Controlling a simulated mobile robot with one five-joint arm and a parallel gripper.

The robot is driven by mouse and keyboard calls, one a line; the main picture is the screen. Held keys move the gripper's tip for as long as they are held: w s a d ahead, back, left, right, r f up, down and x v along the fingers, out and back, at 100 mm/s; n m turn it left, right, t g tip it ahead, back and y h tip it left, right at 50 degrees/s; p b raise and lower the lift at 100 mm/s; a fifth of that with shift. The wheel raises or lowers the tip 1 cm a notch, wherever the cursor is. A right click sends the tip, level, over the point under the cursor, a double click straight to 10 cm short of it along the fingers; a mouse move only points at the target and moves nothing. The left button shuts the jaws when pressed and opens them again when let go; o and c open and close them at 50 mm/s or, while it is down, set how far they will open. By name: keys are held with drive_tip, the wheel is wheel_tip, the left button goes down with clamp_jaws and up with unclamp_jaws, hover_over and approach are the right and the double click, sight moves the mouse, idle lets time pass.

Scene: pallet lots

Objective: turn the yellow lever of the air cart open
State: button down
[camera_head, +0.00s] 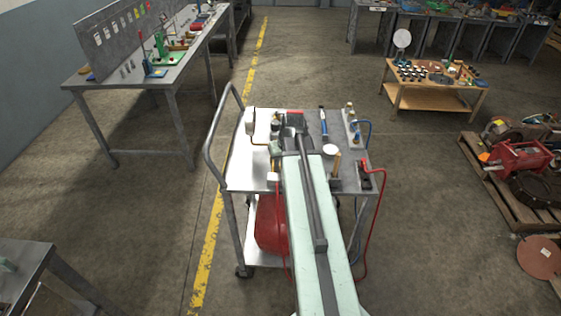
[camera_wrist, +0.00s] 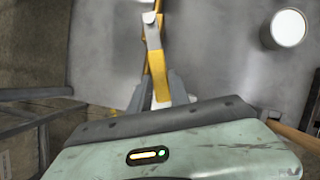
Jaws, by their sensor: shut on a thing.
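The air cart (camera_head: 240,160) is a grey metal trolley with a tubular handle at its left. My arm reaches over its top from the front and hides the middle. In the wrist view the yellow lever (camera_wrist: 157,68) is a narrow yellow bar with pale grey parts along it, running up and away from my gripper. My gripper (camera_wrist: 158,96) has its grey fingers on either side of the bar's near end and is shut on it. In the head view the fingertips and the lever are hard to make out behind my arm.
A white round-topped thing (camera_head: 330,150), also in the wrist view (camera_wrist: 288,28), stands right of my arm. A red tank (camera_head: 268,225) sits on the lower shelf. A red hose (camera_head: 381,215) hangs at the right. A workbench (camera_head: 150,75) stands back left; open floor surrounds the cart.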

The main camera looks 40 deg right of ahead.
drive_tip(key=shift+w+d, duration=0.1)
drive_tip(key=shift+w, duration=0.05)
drive_tip(key=c, duration=1.2)
unclamp_jaws()
drive_tip(key=shift+c, duration=0.2)
drive_tip(key=p+v, duration=0.7)
drive_tip(key=shift+s+r, duration=0.25)
drive_tip(key=shift+r, duration=0.1)
drive_tip(key=shift+c, duration=0.3)
